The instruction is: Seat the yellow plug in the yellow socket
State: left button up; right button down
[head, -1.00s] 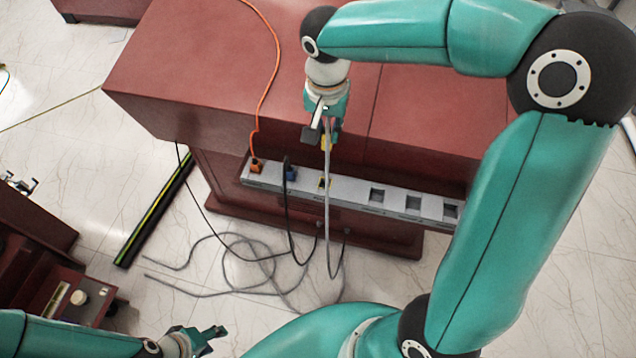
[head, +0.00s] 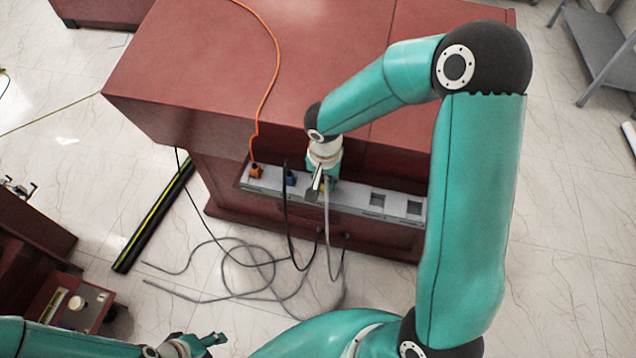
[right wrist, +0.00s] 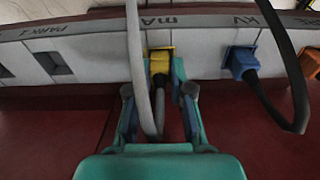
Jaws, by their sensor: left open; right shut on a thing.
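The yellow plug (right wrist: 159,66) is between the fingers of my right gripper (right wrist: 158,92), which is shut on it. In the right wrist view the plug's front is at the yellow socket (right wrist: 172,49), overlapping its opening; I cannot tell how deep it sits. In the head view my right gripper (head: 321,186) is down at the panel strip, and only a bit of yellow shows beside it. A grey cable hangs in front of the gripper and hides part of the plug. My left gripper (head: 207,341) is open and empty at the bottom left, far from the panel.
A blue plug (right wrist: 242,62) with a black cable sits in the socket beside the yellow one. An orange plug (head: 256,171) is farther along the grey panel (head: 350,200). Empty square sockets (head: 377,199) lie on the other side. Loose cables (head: 255,265) lie on the floor.

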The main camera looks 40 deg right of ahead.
jog(key=shift+f, duration=0.15)
jog(key=c, duration=1)
grip_release()
jog(key=shift+c, duration=0.2)
